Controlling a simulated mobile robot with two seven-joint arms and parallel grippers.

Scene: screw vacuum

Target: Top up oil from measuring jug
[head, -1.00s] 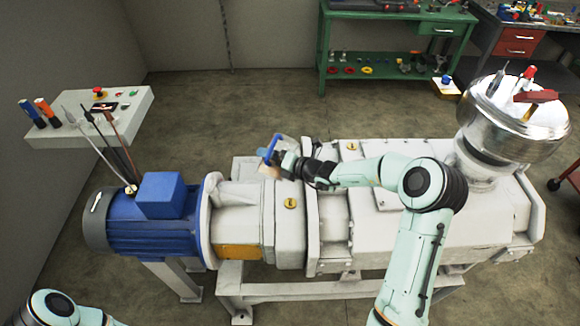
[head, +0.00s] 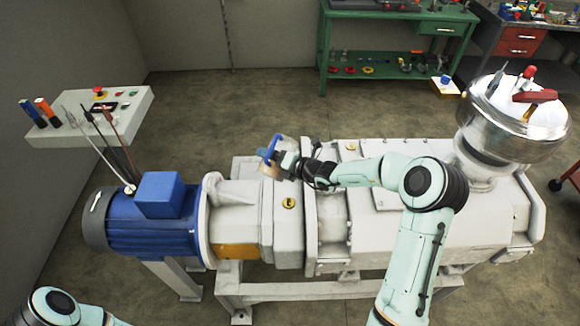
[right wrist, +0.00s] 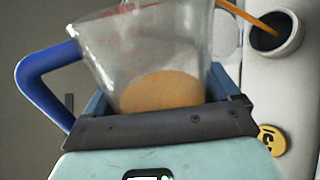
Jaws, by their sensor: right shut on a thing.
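The clear measuring jug (right wrist: 150,45) has red markings and a blue handle (right wrist: 45,88). Amber oil (right wrist: 160,91) lies in it, and an orange stream (right wrist: 248,17) runs from the jug into a round dark filler opening (right wrist: 276,36) on the pale machine housing. My right gripper (right wrist: 165,118) is shut on the jug. In the head view the jug (head: 271,148) is held over the far side of the gearbox (head: 241,212) by my right gripper (head: 281,166), and the filler opening is hidden there. My left gripper is out of view.
The blue motor (head: 150,225) is left of the gearbox. A steel hopper (head: 512,115) with tools on top stands at the right end. A control desk (head: 90,130) is at left, and a green workbench (head: 395,70) stands behind. Floor between machine and bench is mostly clear.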

